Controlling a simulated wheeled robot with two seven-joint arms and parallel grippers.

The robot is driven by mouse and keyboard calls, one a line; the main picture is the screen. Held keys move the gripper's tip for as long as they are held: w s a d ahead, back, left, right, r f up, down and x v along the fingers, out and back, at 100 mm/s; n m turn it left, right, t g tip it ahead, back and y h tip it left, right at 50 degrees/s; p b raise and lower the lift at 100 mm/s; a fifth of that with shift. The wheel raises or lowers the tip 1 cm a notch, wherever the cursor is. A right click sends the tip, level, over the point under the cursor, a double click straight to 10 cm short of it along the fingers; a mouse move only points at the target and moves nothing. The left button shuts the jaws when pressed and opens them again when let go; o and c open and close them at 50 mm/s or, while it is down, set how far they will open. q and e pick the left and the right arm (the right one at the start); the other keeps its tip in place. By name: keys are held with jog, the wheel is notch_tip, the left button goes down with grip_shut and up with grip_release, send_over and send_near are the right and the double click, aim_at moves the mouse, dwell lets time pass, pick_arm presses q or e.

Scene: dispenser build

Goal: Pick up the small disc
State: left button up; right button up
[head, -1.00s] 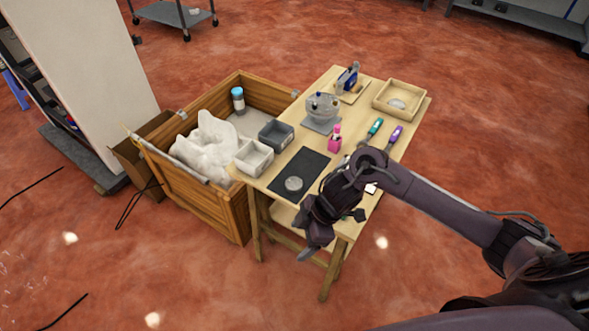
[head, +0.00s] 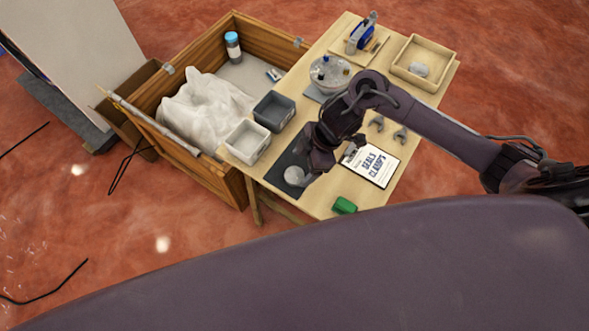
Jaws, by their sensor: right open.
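A small pale grey disc (head: 293,176) lies on the black mat (head: 277,183) near the left front of the wooden table. My right gripper (head: 307,177) is open, with its fingers low over the mat, right beside the disc's right edge. The fingers hide part of the mat and overlap the disc's edge in the picture; I cannot tell whether they touch it. Another pale round piece (head: 419,70) lies in the shallow wooden tray (head: 446,73) at the far right. My left gripper is out of view.
A round grey device (head: 329,73) stands behind my arm. A printed sheet (head: 371,166), two grey clamps (head: 377,122) and a green block (head: 344,205) lie to the right. A wooden crate (head: 180,72) adjoins the table.

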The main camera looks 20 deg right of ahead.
aim_at(294, 175)
jog(key=x, duration=0.4)
jog(key=shift+d, duration=0.1)
jog(key=shift+a+f, duration=0.25)
jog(key=shift+f, duration=0.35)
jog(key=shift+w, duration=0.1)
jog(key=c, duration=0.8)
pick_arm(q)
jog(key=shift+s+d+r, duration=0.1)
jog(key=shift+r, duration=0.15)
pick_arm(e)
jog(key=c, duration=0.5)
